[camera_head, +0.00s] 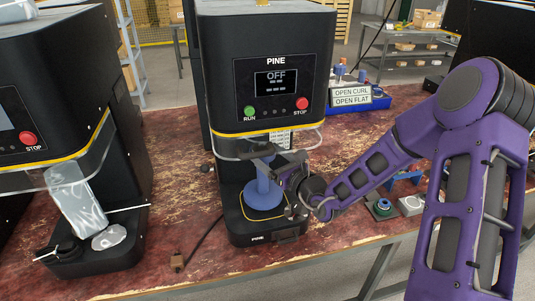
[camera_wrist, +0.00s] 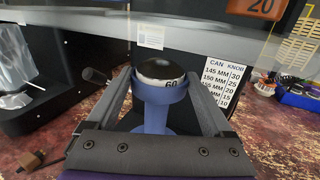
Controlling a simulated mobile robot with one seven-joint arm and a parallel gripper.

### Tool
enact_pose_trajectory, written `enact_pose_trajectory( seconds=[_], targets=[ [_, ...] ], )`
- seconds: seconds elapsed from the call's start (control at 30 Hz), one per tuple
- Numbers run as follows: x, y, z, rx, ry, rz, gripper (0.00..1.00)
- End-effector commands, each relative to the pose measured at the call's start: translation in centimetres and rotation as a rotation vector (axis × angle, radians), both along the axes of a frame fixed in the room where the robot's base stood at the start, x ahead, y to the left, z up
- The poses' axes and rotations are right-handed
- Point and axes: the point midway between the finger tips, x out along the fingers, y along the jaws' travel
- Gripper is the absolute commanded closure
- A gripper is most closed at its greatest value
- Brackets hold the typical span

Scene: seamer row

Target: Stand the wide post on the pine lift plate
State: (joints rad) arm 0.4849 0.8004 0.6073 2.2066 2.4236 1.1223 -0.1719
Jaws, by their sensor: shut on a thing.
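The blue wide post (camera_head: 263,188) is upright in the pine machine (camera_head: 265,60), with its flared foot over the pine lift plate (camera_head: 246,212), inside the yellow ring. I cannot tell whether the foot touches the plate. My gripper (camera_head: 267,158) is shut on the post near its top, coming in from the right. In the wrist view, the post (camera_wrist: 155,118) stands between my two fingers (camera_wrist: 159,84). The plate is hidden there. The pine display reads OFF.
A second machine (camera_head: 50,90) stands at left with a wrapped pouch (camera_head: 76,200). A clear guard (camera_head: 230,147) hangs close above my gripper. A sign (camera_head: 352,97) and blue rack stand behind at right. Small parts (camera_head: 382,208) lie right of the pine base. A cable lies at its left.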

Motion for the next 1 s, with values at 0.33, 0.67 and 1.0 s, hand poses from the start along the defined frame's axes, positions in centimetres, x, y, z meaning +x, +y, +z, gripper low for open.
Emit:
enact_pose_trajectory(
  seconds=[0.33, 0.67, 1.0],
  targets=[
    [0.0, 0.0, 0.1, 0.001, -0.001, 0.0, 0.0],
    [-2.8, -2.3, 1.0, -0.002, 0.002, -0.002, 0.0],
    [-8.1, -6.5, 1.0, -0.001, 0.002, -0.002, 0.0]
  ],
)
